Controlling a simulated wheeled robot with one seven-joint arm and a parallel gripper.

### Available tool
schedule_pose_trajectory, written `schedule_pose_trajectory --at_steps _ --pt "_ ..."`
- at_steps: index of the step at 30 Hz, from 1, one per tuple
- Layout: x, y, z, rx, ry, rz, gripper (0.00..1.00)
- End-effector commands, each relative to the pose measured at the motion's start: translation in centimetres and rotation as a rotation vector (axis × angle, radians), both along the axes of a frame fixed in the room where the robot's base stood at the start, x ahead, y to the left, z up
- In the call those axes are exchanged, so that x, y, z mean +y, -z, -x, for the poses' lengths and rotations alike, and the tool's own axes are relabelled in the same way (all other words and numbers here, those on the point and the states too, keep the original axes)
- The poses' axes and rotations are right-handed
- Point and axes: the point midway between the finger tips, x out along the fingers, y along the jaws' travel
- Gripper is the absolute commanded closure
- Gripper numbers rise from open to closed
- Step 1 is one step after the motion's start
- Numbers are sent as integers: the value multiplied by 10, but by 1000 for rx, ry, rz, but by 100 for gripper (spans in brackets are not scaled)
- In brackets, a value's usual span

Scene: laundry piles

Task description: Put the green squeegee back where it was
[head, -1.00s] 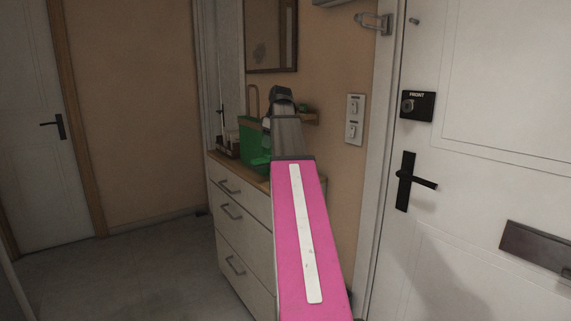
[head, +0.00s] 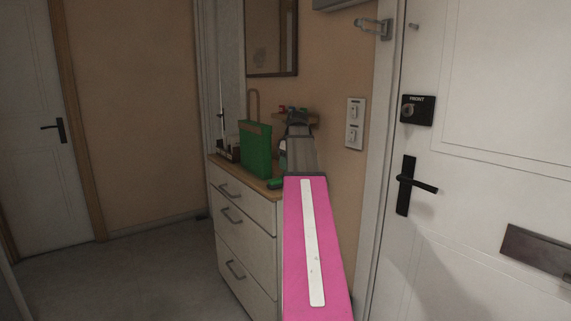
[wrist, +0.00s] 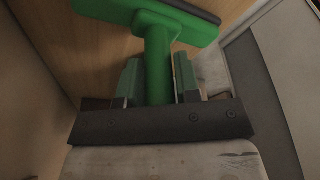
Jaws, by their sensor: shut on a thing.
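The green squeegee (wrist: 158,55) fills the top middle of the wrist view, its wide head at the top and its handle running down between my fingers. My gripper (wrist: 158,80) is shut on the handle. A wooden surface lies behind the squeegee. In the head view a small green part, apparently the squeegee (head: 275,183), shows at the dresser top's front right edge, beside my arm. My arm hides most of the gripper there. I cannot tell whether the squeegee touches the top.
A white dresser (head: 241,240) with a wooden top stands against the wall. A green bag or box (head: 256,148) and small dark items (head: 228,148) stand on it. A small wall shelf (head: 310,118) is behind my arm. A white front door (head: 480,180) is on the right; the floor at left is clear.

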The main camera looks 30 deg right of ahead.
Motion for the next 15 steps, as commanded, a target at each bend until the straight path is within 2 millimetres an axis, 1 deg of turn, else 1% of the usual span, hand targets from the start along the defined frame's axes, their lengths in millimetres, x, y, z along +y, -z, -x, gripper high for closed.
schedule_pose_trajectory --at_steps 7,8,9,10,15 --pt "0 3 0 1 0 -1 95" --pt "0 3 0 1 0 -1 63" --pt "0 3 0 1 0 -1 50" --pt "0 3 0 1 0 -1 44" --pt "0 3 0 1 0 -1 44"
